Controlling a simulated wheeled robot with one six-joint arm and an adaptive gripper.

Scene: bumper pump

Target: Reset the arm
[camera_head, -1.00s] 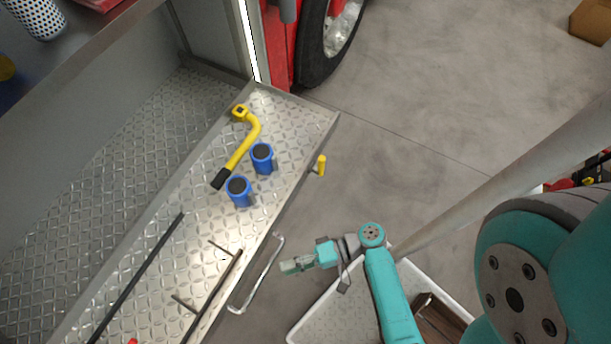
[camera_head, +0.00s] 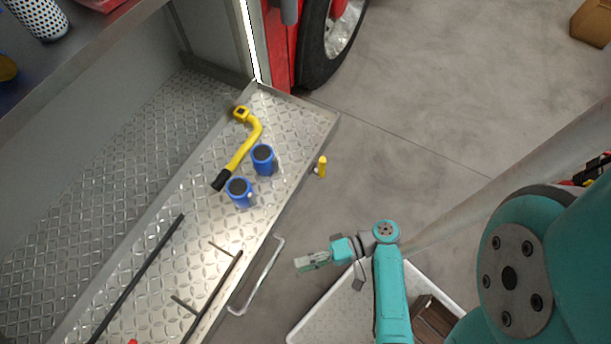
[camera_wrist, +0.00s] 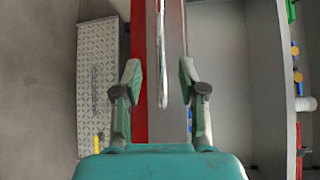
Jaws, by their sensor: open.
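My gripper (camera_head: 312,262) is in the head view, out over the floor to the right of the metal shelf's handle. In the wrist view my gripper (camera_wrist: 160,82) shows its two fingers spread wide apart with nothing held between them. A bare metal bar (camera_wrist: 162,60) shows in the gap between the fingers, beyond them; how far away it is I cannot tell.
A tread-plate shelf (camera_head: 290,115) carries a yellow bent wrench (camera_head: 247,142) and two blue cylinders (camera_head: 262,160) (camera_head: 239,192). A metal handle (camera_head: 262,280) and a yellow knob (camera_head: 322,166) stick out from its edge. A white-rimmed tray (camera_head: 318,318) lies below my arm.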

